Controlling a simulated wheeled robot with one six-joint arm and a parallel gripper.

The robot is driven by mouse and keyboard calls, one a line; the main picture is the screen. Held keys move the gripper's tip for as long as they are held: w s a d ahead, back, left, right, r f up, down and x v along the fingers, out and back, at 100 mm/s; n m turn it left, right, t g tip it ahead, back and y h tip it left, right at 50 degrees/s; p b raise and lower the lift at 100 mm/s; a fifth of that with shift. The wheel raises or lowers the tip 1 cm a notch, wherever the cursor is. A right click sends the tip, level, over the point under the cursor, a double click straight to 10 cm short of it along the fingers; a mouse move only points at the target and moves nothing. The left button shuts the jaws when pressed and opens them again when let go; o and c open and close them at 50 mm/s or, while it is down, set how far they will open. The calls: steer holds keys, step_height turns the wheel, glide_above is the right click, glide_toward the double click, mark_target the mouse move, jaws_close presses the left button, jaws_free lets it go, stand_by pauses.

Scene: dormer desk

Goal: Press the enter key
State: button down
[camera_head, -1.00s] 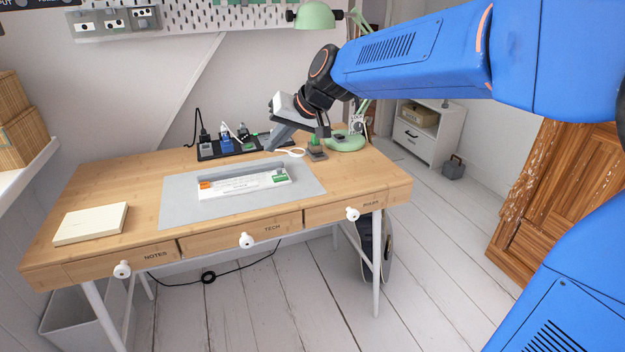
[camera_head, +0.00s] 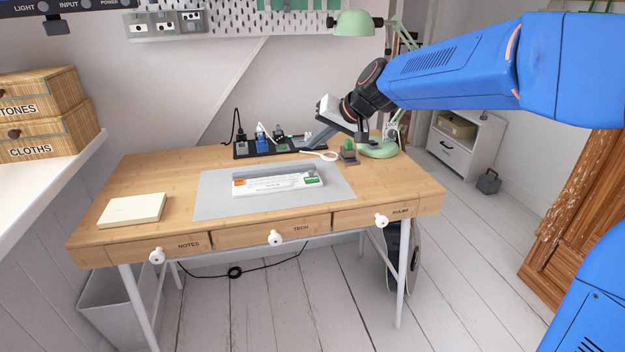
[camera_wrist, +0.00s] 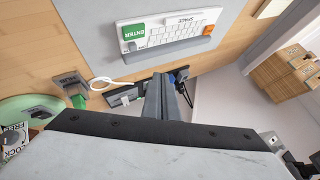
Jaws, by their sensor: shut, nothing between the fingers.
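The white keyboard (camera_head: 278,184) lies on a grey desk mat (camera_head: 222,206) on the wooden desk. Its green enter key (camera_head: 312,180) is at the keyboard's right end in the head view. In the wrist view the keyboard (camera_wrist: 160,42) is at the top, and the green key (camera_wrist: 134,32), lettered ENTER, is at its left end. My gripper (camera_head: 314,146) is over the back of the desk, behind and apart from the keyboard. In the wrist view my gripper (camera_wrist: 165,84) has its fingers together and empty, pointing toward the keyboard.
A power strip (camera_head: 240,151) with plugs stands at the desk's back, near my gripper. A cream notebook (camera_head: 133,210) lies at the left. The desk's left half is mostly clear.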

mark_target(315, 180)
steer(key=shift+f, duration=4.05)
steer(key=shift+f, duration=0.15)
steer(key=shift+f, duration=0.25)
steer(key=shift+f, duration=0.4)
steer(key=shift+r, duration=0.85)
steer(key=shift+r, duration=2.5)
